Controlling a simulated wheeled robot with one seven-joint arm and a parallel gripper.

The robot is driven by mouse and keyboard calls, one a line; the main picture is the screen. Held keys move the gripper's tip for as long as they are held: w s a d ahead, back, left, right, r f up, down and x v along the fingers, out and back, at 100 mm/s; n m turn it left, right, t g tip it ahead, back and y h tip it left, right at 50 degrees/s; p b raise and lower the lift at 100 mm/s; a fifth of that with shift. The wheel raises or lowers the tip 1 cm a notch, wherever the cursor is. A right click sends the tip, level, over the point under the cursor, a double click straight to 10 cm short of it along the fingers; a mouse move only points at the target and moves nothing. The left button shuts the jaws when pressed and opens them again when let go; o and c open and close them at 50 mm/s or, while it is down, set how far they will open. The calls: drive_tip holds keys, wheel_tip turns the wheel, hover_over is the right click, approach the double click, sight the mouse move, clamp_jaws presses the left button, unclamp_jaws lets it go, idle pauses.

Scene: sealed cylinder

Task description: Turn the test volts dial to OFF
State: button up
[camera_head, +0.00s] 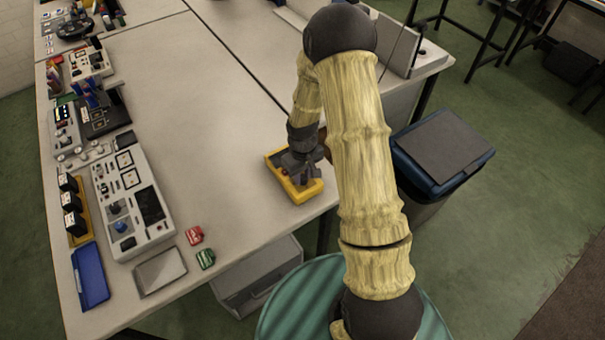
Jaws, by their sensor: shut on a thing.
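A yellow-framed box with a grey face (309,190) lies near the right edge of the table, beneath my gripper (299,177). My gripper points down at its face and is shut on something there. The thing between the fingers is hidden by the gripper and too small to make out. A small red spot shows on the box beside the gripper. No test volts dial or OFF marking can be read. A grey control panel (103,190) with knobs, gauges and a dark screen stands at the left of the table, apart from my gripper.
A red block (194,235) and a green block (205,259) lie near the front edge. A metal tray (160,270) and blue tray (90,275) lie at front left. A bin with a blue rim (474,170) stands right of the table. The table's middle is clear.

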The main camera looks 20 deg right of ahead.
sight(302, 177)
drive_tip(key=shift+w+r+n, duration=0.1)
drive_tip(key=shift+w+n, duration=0.05)
drive_tip(key=shift+n, duration=0.65)
drive_tip(key=o, duration=1)
wheel_tip(302, 177, up, 17)
drive_tip(key=shift+r+b, duration=0.15)
drive_tip(key=shift+b, duration=0.3)
